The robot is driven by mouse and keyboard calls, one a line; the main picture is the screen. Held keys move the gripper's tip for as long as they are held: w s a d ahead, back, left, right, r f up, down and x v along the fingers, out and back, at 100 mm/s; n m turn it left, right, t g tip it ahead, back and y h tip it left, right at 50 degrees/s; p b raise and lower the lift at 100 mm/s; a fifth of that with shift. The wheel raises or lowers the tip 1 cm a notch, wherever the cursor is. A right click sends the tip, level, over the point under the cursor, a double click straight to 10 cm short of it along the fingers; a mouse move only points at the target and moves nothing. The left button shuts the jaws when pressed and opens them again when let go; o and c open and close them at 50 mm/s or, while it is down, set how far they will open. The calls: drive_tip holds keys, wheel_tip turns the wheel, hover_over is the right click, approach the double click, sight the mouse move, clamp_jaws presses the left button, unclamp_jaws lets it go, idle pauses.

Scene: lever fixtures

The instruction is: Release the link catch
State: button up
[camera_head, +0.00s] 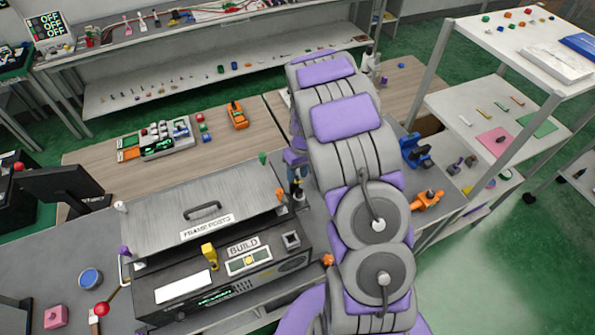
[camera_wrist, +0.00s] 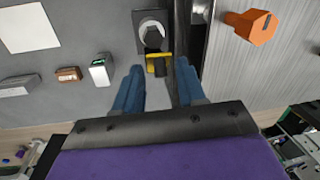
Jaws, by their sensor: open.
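In the wrist view my gripper (camera_wrist: 160,75) is open, its two blue fingers apart on either side of a small yellow-and-black part (camera_wrist: 158,62). This may be the link catch, but no label shows. It sits beside a square grey mount with a pale ring (camera_wrist: 152,36). Whether either finger touches it, I cannot tell. In the head view the gripper's blue fingers (camera_head: 294,178) are partly hidden by my arm, at the right end of the grey FRAME POSTS cover (camera_head: 160,220).
An orange knob (camera_wrist: 252,27) is close to the right finger, on the brushed metal. The BUILD panel (camera_head: 248,258) and a yellow upright piece (camera_head: 209,255) stand in front of the cover. A red ball knob (camera_head: 101,309) is at lower left. Shelves (camera_head: 490,110) stand to the right.

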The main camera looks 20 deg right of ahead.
drive_tip(key=shift+a, duration=0.15)
drive_tip(key=shift+c, duration=0.2)
clamp_jaws()
drive_tip(key=shift+w+r+g, duration=0.1)
drive_tip(key=shift+w+g, duration=0.2)
idle(0.6)
drive_tip(key=shift+w+r+g+p, duration=0.1)
drive_tip(key=shift+w+g+p, duration=0.3)
drive_tip(key=shift+g, duration=0.3)
drive_tip(key=shift+w+g+p, duration=0.15)
drive_tip(key=shift+w+g, duration=0.6)
drive_tip(key=shift+g, duration=0.5)
drive_tip(key=shift+w+g+p, duration=0.15)
drive_tip(key=shift+w+g, duration=0.6)
drive_tip(key=shift+g, duration=0.5)
drive_tip(key=shift+w+f, duration=0.1)
drive_tip(key=shift+f, duration=0.1)
